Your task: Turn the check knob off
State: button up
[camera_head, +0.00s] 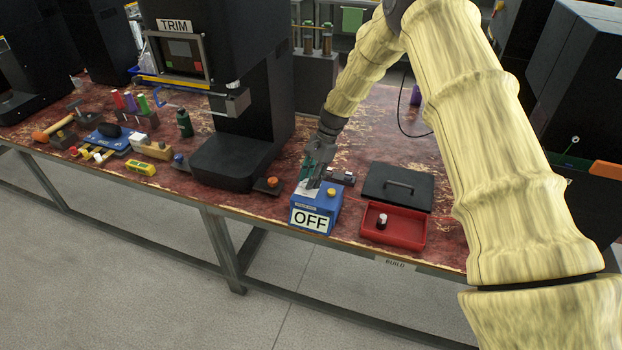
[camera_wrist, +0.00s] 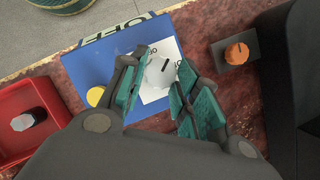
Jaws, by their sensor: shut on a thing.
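The blue box (camera_head: 317,213) stands at the table's front edge with a large OFF sign (camera_head: 309,220) on its front. In the wrist view, a light grey round knob (camera_wrist: 160,72) sits on a white plate (camera_wrist: 151,94) on top of the box. The knob has a dark pointer line. Lettering shows beside it, partly covered and too small to read surely. In the head view the gripper hides the knob.
A yellow button (camera_head: 331,192) is on the same box. A red tray (camera_head: 411,240) with a small black and white knob-like piece is to the right, before a black lid (camera_head: 398,181). An orange knob (camera_head: 272,182) on a dark base is to the left, beside the black TRIM machine (camera_head: 235,161).

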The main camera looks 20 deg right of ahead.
jog(key=n, duration=0.2)
jog(key=n+g+h, duration=0.1)
jog(key=n, duration=0.1)
jog(key=shift+w+a+n+g+b, duration=0.1)
jog(key=shift+w+n+g+b, duration=0.1)
jog(key=shift+n+g+b, duration=0.15)
jog(key=shift+w+a+n+g+h+b, duration=0.1)
jog(key=shift+n+g+h+b, duration=0.25)
jog(key=shift+n, duration=0.9)
jog(key=shift+a+n+g+h+b, duration=0.1)
jog(key=shift+n+h, duration=0.35)
jog(key=shift+n, duration=0.75)
jog(key=o, duration=1)
jog(key=shift+r, duration=0.1)
jog(key=v, duration=1.2)
